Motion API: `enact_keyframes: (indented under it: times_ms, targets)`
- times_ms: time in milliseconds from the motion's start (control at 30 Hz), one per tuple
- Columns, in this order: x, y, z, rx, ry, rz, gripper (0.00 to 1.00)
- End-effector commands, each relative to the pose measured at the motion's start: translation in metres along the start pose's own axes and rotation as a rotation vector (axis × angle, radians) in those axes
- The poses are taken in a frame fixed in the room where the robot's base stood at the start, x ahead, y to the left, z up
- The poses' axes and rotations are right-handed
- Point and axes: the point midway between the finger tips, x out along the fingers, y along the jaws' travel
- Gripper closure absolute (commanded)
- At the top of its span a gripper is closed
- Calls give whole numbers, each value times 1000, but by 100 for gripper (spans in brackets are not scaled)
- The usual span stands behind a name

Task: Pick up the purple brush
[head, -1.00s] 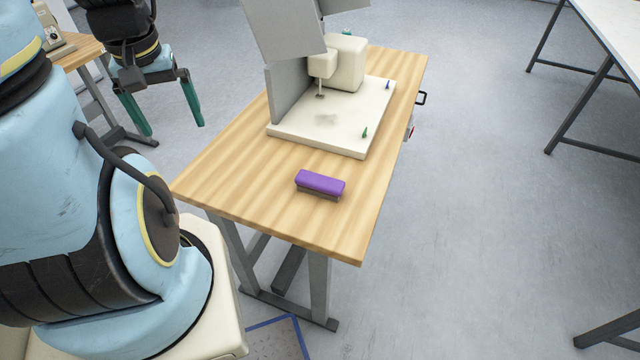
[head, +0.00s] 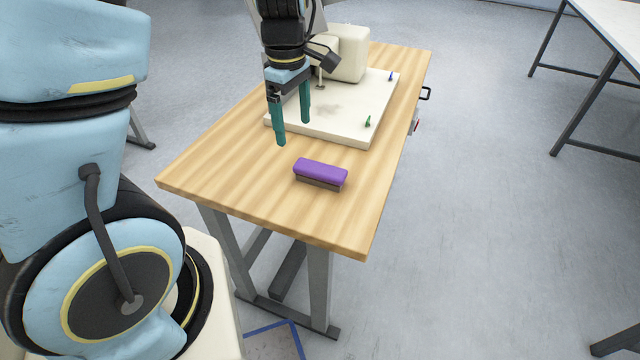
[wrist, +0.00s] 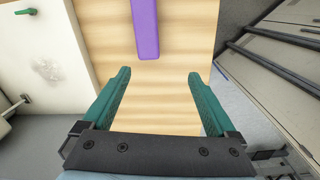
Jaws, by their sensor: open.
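The purple brush (head: 320,172) lies on the wooden table (head: 230,192) near its front right part, purple back up with a dark grey-brown lower side. In the wrist view the brush (wrist: 145,28) shows at the top centre, ahead of the fingers and cut off by the picture edge. My gripper (head: 293,128) points down with its two green fingers apart and empty. It hangs above the table, up and left of the brush in the head view. In the wrist view the gripper (wrist: 158,78) has bare wood between its fingertips.
The wood around the brush is clear.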

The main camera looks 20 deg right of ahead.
Motion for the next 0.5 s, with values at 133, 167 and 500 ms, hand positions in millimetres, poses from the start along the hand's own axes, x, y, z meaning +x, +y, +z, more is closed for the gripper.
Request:
enact_keyframes:
  times_ms: [133, 167, 500]
  targets:
    - [23, 20, 32, -97, 10, -13, 7]
    - [24, 22, 36, -112, 11, -14, 7]
    - [60, 26, 44, -159, 15, -20, 7]
